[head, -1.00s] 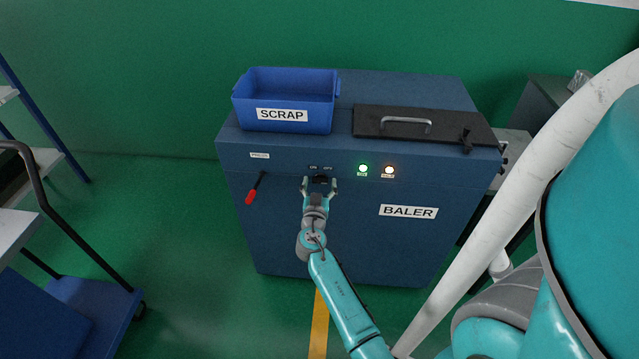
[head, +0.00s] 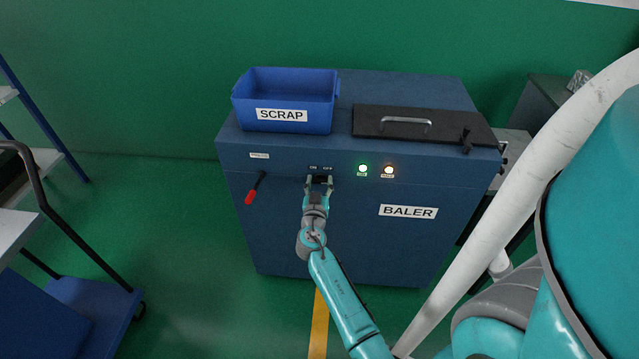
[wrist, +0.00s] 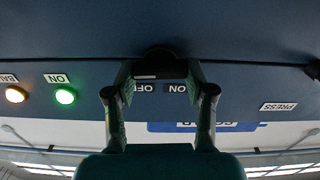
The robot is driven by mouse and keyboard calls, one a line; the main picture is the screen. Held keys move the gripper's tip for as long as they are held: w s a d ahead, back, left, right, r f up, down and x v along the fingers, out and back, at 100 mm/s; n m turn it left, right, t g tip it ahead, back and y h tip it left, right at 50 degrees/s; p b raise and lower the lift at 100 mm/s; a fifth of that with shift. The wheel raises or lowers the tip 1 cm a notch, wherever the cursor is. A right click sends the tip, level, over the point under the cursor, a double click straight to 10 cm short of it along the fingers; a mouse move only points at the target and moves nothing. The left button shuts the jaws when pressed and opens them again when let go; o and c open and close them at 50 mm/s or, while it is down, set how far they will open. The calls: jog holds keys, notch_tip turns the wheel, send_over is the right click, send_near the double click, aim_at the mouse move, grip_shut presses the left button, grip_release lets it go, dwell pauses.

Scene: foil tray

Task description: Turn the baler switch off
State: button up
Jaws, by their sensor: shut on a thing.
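The blue baler (head: 340,235) stands against the green wall. Its dark switch knob (head: 320,178) is on the front panel, below the ON and OFF labels. My gripper (head: 319,183) is shut on the knob, one finger on each side. In the wrist view, which is upside down, the dark knob (wrist: 160,58) shows between the fingertips, with the labels beside it. The fingers partly hide the knob, and I cannot tell which way it points. The green lamp (head: 362,168) and the amber lamp (head: 388,170) are both lit.
A red-handled lever (head: 250,196) hangs left of the switch. A blue SCRAP bin (head: 283,125) and a black lid with a handle (head: 400,115) are on top of the baler. A blue cart (head: 95,305) stands at left. The floor before the baler is clear.

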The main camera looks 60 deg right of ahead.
jog(key=n, duration=0.5)
jog(key=shift+w+n, duration=0.1)
jog(key=shift+n, duration=0.2)
jog(key=n, duration=0.5)
jog(key=shift+a+f+n, duration=0.1)
jog(key=shift+f+n, duration=0.05)
jog(key=shift+n, duration=0.15)
jog(key=o, duration=1.2)
jog(key=shift+w, duration=0.1)
jog(key=shift+c, duration=0.2)
jog(key=v, duration=1.2)
